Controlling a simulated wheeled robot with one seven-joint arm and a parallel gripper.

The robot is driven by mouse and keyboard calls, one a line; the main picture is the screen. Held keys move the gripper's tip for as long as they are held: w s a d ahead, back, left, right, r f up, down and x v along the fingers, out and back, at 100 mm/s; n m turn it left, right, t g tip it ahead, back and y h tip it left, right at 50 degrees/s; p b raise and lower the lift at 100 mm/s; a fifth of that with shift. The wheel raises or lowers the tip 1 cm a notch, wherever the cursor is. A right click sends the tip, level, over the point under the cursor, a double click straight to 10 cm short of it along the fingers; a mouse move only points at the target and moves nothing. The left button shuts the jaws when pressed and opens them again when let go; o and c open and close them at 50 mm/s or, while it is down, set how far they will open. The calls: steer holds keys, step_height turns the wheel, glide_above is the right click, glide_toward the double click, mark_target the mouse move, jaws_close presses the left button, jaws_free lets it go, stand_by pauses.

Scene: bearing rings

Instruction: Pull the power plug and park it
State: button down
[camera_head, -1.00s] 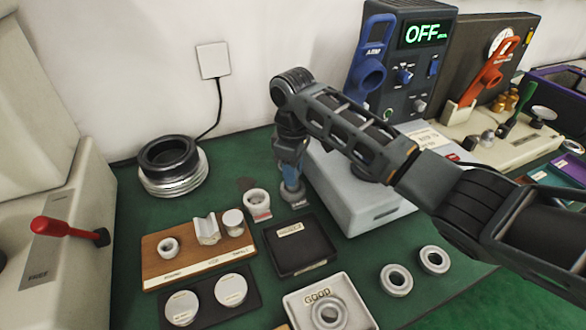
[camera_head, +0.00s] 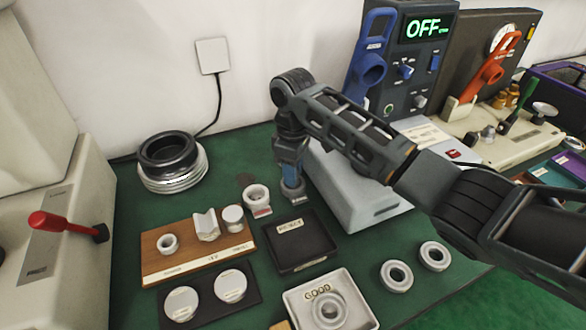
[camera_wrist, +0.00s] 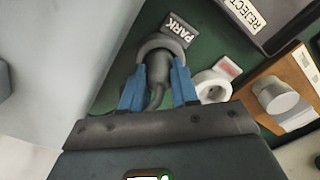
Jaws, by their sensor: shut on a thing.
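The dark power plug (camera_wrist: 157,68) is between the two blue fingers of my gripper (camera_wrist: 158,88), and its cable bends down from it in the wrist view. My gripper also shows in the head view (camera_head: 291,182), pointing down and shut on the plug. A grey ring holder labelled PARK (camera_wrist: 181,34) is around or just beyond the plug's far end. I cannot tell how deep the plug sits in it. The white socket (camera_wrist: 211,86) with a red label stands beside it, empty, its holes showing. The socket is also in the head view (camera_head: 256,198).
A grey housing (camera_head: 350,200) stands close to the right of my gripper. The black REJECT tray (camera_head: 302,252) lies in front, and the wooden board (camera_head: 190,258) with small parts lies to the left. Two loose rings (camera_head: 397,276) lie at the right.

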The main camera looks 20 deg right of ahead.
steer(key=c, duration=1.1)
jaws_free()
steer(key=shift+r, duration=0.1)
step_height(320, 180, up, 8)
steer(key=p, duration=0.8)
steer(key=shift+r, duration=0.15)
step_height(320, 180, up, 2)
steer(key=shift+r, duration=0.25)
